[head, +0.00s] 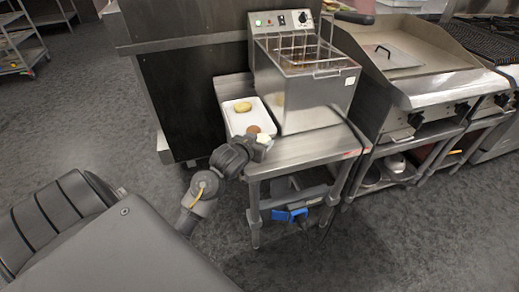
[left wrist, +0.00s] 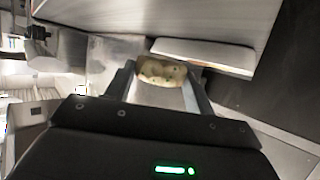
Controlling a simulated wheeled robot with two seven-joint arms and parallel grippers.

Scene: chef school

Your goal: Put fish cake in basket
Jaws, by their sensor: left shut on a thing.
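My left gripper (head: 264,144) is at the front edge of the white tray (head: 233,127), shut on a pale fish cake (head: 263,138). In the left wrist view the speckled fish cake (left wrist: 162,71) sits between the two fingertips. A yellowish piece (head: 243,107) and a brown round piece (head: 254,129) lie on the tray. The wire basket (head: 305,46) sits in the top of the steel fryer (head: 305,98), behind and to the right of my left gripper. My right gripper is not in view.
The fryer and tray stand on a steel table (head: 305,150). A griddle (head: 410,65) stands to the right. A blue-handled thing (head: 290,215) is under the table. The grey floor at the front is clear.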

